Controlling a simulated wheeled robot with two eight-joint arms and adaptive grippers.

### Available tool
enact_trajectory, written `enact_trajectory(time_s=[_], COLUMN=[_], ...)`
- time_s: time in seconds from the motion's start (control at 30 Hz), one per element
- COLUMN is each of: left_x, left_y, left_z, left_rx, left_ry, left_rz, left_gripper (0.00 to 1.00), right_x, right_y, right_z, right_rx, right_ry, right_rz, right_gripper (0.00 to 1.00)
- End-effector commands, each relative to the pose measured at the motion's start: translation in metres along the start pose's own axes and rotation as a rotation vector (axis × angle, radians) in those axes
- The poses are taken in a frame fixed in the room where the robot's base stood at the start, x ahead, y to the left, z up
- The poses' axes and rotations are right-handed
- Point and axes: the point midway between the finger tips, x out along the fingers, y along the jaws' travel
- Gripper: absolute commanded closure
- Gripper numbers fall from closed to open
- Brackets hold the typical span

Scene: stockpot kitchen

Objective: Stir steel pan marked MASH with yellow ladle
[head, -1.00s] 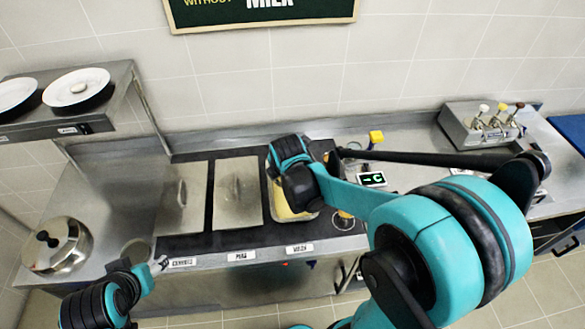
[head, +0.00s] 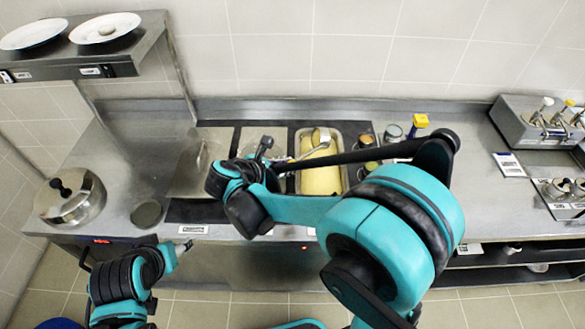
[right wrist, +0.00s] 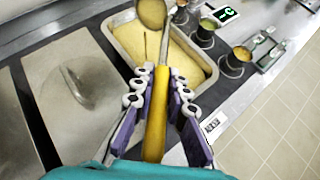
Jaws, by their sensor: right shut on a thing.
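The steel pan (head: 346,150) of pale yellow mash is set in the counter. It also shows in the right wrist view (right wrist: 205,66). My right gripper (right wrist: 158,92) is shut on the yellow handle of the ladle (right wrist: 155,125). The ladle's steel bowl (right wrist: 152,12) is over the far part of the pan; I cannot tell whether it touches the mash. In the head view the ladle bowl (head: 321,137) shows beyond my right wrist, which hides part of the pan. My left gripper (head: 180,249) is low at the counter's front, away from the pan; its fingers are too small to judge.
A lidded steel pan (right wrist: 72,88) lies left of the mash. A lidded pot (head: 70,200) stands at the far left, below a shelf (head: 90,60) with plates. A pump dispenser (head: 540,122) is further right.

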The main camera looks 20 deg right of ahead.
Motion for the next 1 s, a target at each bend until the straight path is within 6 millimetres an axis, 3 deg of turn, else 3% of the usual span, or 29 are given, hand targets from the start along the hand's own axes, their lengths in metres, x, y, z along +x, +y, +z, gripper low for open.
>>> enact_trajectory(time_s=[0.1, 1.0], left_x=[0.018, 0.114], left_y=[0.000, 0.000], left_z=[0.013, 0.082], left_rx=[0.000, 0.000], left_ry=[0.000, 0.000], left_rz=[0.000, 0.000], left_gripper=[0.45, 0.45], right_x=[0.006, 0.026], right_y=[0.001, 0.001], right_z=[-0.014, -0.065], right_rx=[-0.028, -0.227], right_ry=[-0.056, -0.439], right_rz=[-0.010, -0.095], right_gripper=[1.00, 1.00])
